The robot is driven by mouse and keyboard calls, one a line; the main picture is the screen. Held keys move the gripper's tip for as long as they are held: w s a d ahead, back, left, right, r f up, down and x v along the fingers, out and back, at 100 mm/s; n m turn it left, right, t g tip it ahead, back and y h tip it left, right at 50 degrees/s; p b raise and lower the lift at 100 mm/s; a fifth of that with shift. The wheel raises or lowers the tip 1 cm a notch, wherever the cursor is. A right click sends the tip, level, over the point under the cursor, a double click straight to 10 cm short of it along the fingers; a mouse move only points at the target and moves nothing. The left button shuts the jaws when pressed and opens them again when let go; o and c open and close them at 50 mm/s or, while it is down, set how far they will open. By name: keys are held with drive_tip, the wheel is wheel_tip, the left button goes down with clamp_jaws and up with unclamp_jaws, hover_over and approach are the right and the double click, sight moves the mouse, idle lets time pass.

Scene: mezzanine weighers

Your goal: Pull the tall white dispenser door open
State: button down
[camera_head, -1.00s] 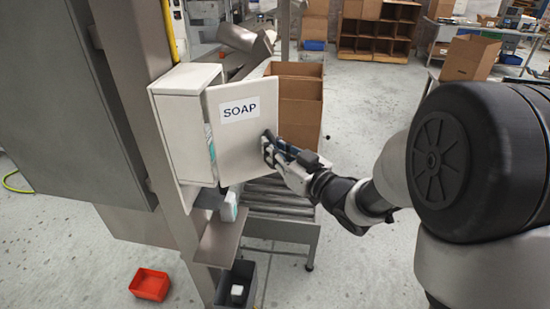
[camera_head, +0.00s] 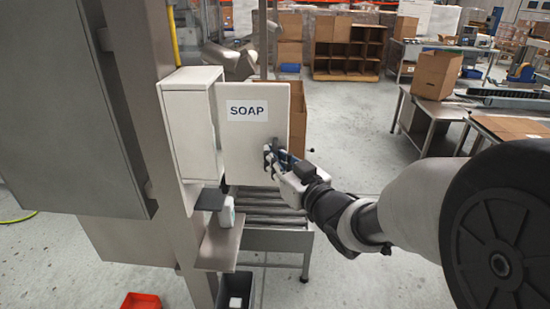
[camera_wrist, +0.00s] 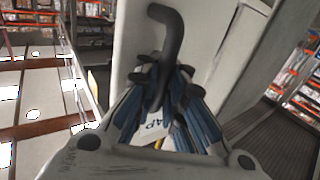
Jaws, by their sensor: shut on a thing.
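The tall white dispenser (camera_head: 187,130) is fixed to a grey metal post in the head view. Its white door (camera_head: 256,95) bears a SOAP label (camera_head: 248,111) and stands ajar from the box, its front face turned toward me. My gripper (camera_head: 273,160) is at the door's lower right part, shut on the dark door handle. In the wrist view the bent dark handle (camera_wrist: 173,35) rises from between the blue-padded fingers (camera_wrist: 160,95), with the white door behind it. The inside of the dispenser is mostly hidden.
A white bottle (camera_head: 227,212) stands on a metal shelf (camera_head: 218,248) below the dispenser. A roller conveyor (camera_head: 265,205) with cardboard boxes lies behind the door. A red bin (camera_head: 141,301) is on the floor. Open floor (camera_head: 350,140) lies to the right, before the workbenches.

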drive_tip(key=shift+d+f, duration=0.1)
drive_tip(key=shift+d, duration=0.1)
drive_tip(key=c, duration=1.9)
unclamp_jaws()
drive_tip(key=shift+s+d, duration=0.1)
drive_tip(key=shift+d, duration=0.15)
drive_tip(key=shift+c, duration=0.2)
drive_tip(key=shift+a, duration=0.15)
drive_tip(key=v, duration=0.7)
drive_tip(key=shift+s, duration=0.25)
